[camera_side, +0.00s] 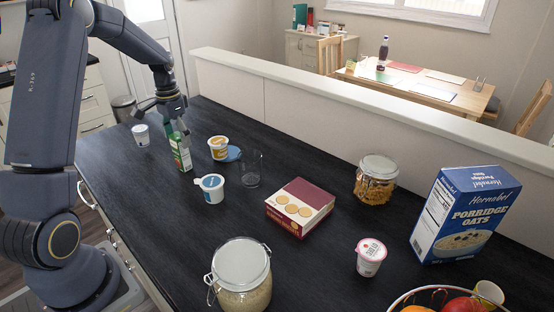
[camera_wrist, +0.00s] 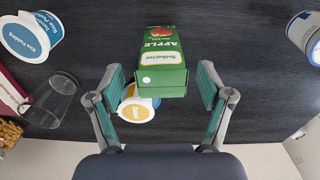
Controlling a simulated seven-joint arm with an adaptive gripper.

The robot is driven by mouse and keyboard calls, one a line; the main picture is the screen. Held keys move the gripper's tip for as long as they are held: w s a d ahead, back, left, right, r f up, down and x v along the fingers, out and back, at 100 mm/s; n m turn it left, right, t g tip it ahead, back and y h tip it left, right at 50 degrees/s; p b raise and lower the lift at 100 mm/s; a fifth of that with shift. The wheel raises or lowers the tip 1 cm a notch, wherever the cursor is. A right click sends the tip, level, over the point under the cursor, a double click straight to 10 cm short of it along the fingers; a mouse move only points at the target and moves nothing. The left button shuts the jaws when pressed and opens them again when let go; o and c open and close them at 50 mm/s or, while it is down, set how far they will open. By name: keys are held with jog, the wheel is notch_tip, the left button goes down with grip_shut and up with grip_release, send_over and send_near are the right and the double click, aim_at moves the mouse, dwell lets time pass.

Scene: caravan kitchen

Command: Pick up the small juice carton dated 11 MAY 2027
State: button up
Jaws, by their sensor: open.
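A small green juice carton (camera_side: 181,153) stands on the dark worktop towards the far left. In the wrist view the carton (camera_wrist: 162,60) reads "APPLE" on a green and white label; I cannot read any date on it. My gripper (camera_side: 176,130) is above and around the carton's upper part in the side view, partly hiding its top. In the wrist view my gripper (camera_wrist: 161,88) is open, with one finger on each side of the carton. Gaps show between the carton and both fingers.
A red box (camera_side: 300,206), jars and an oats box (camera_side: 464,216) stand farther right. A low wall (camera_side: 310,105) borders the worktop.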

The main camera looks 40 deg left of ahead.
aim_at(180, 149)
notch_tip(180, 149, down, 5)
jog(key=shift+a+r, duration=0.1)
jog(key=shift+r, duration=0.1)
jog(key=shift+c, duration=0.3)
jog(key=c, duration=1.3)
